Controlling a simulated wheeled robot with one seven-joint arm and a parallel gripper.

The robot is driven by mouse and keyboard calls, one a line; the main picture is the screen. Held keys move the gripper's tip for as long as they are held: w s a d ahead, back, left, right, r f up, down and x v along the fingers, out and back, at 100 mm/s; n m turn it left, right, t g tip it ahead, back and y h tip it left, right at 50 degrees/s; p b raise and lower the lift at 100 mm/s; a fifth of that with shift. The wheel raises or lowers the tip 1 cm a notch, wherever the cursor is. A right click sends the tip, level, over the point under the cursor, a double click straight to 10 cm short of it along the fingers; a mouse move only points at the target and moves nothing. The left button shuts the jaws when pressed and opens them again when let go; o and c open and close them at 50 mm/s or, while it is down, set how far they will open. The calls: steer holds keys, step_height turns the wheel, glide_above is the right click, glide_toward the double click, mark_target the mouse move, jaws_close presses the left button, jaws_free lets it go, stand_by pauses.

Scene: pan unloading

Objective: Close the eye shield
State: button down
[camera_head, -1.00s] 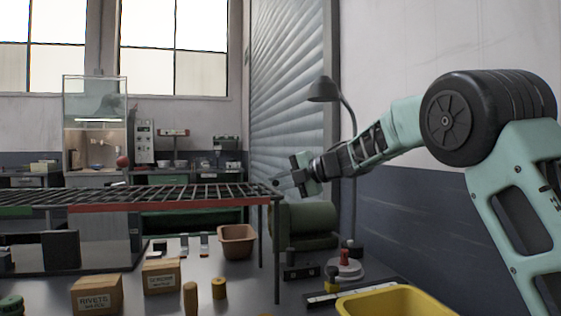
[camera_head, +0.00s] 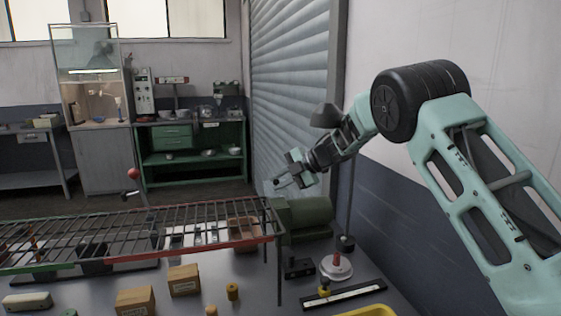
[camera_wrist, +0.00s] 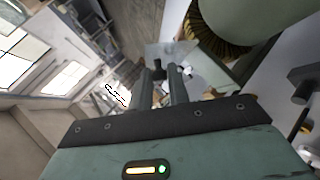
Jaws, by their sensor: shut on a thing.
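The eye shield (camera_wrist: 163,50) shows in the wrist view as a clear pane at my fingertips, beside the green grinder (camera_wrist: 262,22) and its brown wire wheel (camera_wrist: 212,38). My gripper (camera_wrist: 166,72) is shut on the eye shield at its near edge, around a small dark part. In the head view, my gripper (camera_head: 274,184) is just above and left of the green grinder body (camera_head: 306,214). The shield is too small there to make out its tilt.
A wire rack (camera_head: 130,236) with a red front rail stands left of the grinder. A lamp (camera_head: 326,116) stands close behind my arm. Boxes (camera_head: 184,280), a red-knobbed round base (camera_head: 337,268) and a yellow bin (camera_head: 365,312) are on the bench.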

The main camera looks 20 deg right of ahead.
steer(key=shift+w+r+m+g+p, duration=0.2)
steer(key=shift+w+m+g+p, duration=0.7)
steer(key=shift+p, duration=3.6)
steer(key=g+p, duration=0.1)
steer(key=p, duration=0.1)
steer(key=f+g+p, duration=0.1)
steer(key=p, duration=0.1)
steer(key=shift+w+d+m+g+h, duration=0.1)
steer(key=shift+w+m+g+h, duration=0.2)
steer(key=shift+w, duration=0.05)
steer(key=shift+f, duration=0.1)
steer(key=c, duration=1.3)
jaws_free()
steer(key=shift+c, duration=0.2)
steer(key=b+v, duration=0.4)
steer(key=v, duration=1.3)
steer(key=shift+d, duration=0.15)
steer(key=shift+w, duration=0.15)
